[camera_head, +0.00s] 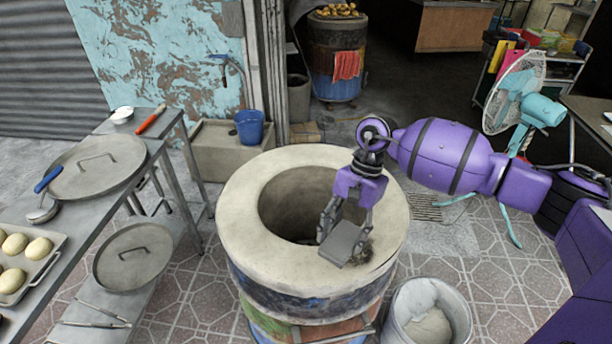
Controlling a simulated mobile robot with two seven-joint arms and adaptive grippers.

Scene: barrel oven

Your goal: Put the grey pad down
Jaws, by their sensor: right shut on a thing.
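The grey pad (341,244) is a small flat grey block. My right gripper (341,222) is shut on it and points down. The pad is at the front right of the barrel oven (240,225), over its pale rim near the edge of the round opening. I cannot tell whether the pad touches the rim. A dark tuft or smudge (366,250) shows right beside the pad. The inside of the oven is dark and its bottom is hidden. My left gripper is not in view.
A metal table (75,235) at the left carries a round lid (97,167) and a tray of dough balls (40,272). A second lid (134,256) lies below. A bucket (427,312) stands right of the oven. A fan (522,100) stands behind my right arm.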

